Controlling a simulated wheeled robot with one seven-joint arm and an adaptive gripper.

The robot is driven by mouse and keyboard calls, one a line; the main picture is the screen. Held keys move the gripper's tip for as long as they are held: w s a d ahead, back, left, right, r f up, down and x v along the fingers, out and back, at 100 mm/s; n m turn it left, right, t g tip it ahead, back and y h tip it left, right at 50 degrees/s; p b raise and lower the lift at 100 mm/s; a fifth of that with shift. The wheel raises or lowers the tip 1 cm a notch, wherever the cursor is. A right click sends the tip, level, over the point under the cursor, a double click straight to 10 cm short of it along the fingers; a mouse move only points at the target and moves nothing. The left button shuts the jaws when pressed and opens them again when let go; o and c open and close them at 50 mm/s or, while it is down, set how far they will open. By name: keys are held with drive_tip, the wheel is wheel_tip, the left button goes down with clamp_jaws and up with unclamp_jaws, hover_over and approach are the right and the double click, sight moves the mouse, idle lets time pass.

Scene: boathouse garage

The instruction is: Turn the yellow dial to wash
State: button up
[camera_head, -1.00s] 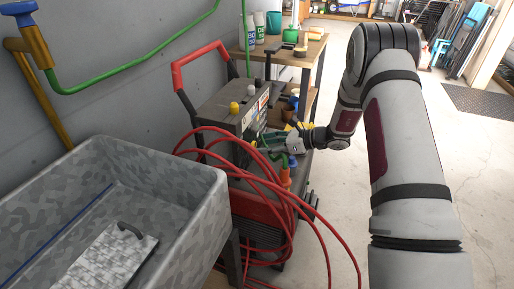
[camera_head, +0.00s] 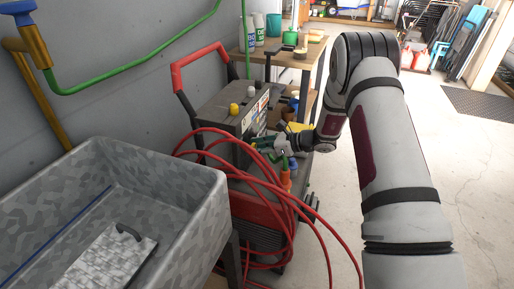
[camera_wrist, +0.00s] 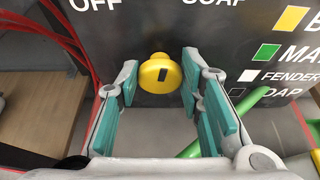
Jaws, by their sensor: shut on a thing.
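The yellow dial (camera_wrist: 154,74) is round, with a short dark mark on its face, on a dark panel (camera_wrist: 225,40). The wrist view shows it between the teal pads of my gripper (camera_wrist: 160,68), one at each side, and I am shut on it. "OFF" is printed above left of the dial and "SOAP" above right; no wash label shows. In the head view my gripper (camera_head: 262,146) is at the panel side of the grey machine (camera_head: 210,115), and the held dial cannot be made out there.
A red hose (camera_head: 272,185) loops in front of the machine, close under my gripper. A green hose (camera_wrist: 205,130) passes near the fingers. A grey sink (camera_head: 195,195) stands at left, a wooden table (camera_head: 300,60) behind.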

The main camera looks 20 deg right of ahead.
drive_tip(key=shift+w+d+m+g+y, duration=0.15)
drive_tip(key=shift+m+g+y, duration=0.35)
drive_tip(key=shift+m, duration=0.5)
drive_tip(key=shift+w+d+f+m+g+y+b, duration=0.1)
drive_tip(key=shift+m+g+y+b, duration=0.3)
drive_tip(key=shift+m, duration=0.65)
drive_tip(key=shift+w+f+m+g+y+b, duration=0.15)
drive_tip(key=shift+m+g+y, duration=0.25)
drive_tip(key=shift+m+y, duration=0.55)
drive_tip(key=shift+s+d+f+m+g+y+b, duration=0.1)
drive_tip(key=shift+m+g+y+b, duration=0.25)
drive_tip(key=shift+m, duration=0.85)
drive_tip(key=o, duration=1.1)
drive_tip(key=shift+a, duration=0.1)
drive_tip(key=shift+o, duration=0.2)
drive_tip(key=shift+r, duration=0.1)
drive_tip(key=v, duration=1.2)
